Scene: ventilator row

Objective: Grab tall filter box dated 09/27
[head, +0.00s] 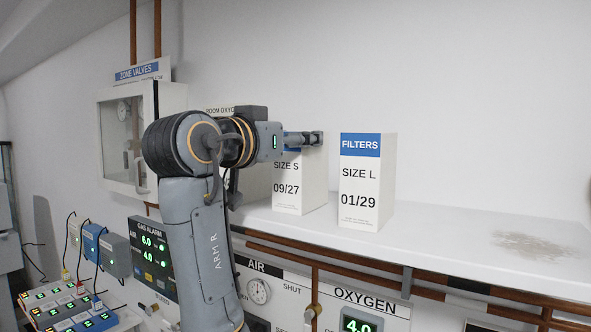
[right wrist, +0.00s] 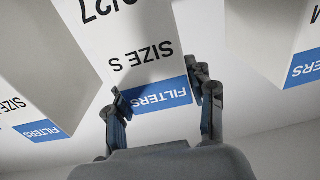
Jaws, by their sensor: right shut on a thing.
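The filter box dated 09/27 (head: 300,180) is white with a blue top band and reads SIZE S. It stands upright on the white shelf. My right gripper (head: 304,138) reaches it from the left at its top. In the right wrist view the same box (right wrist: 132,48) shows upside down, with my right gripper's fingers (right wrist: 158,90) on either side of its blue FILTERS band. The gripper is shut on it. My left gripper is in neither view.
A SIZE L box dated 01/29 (head: 366,185) stands close to the right on the shelf (head: 450,235). Another filter box (right wrist: 270,45), apparently SIZE M, shows in the right wrist view. The shelf's right part is clear apart from a brownish stain (head: 535,246). Gas panels hang below.

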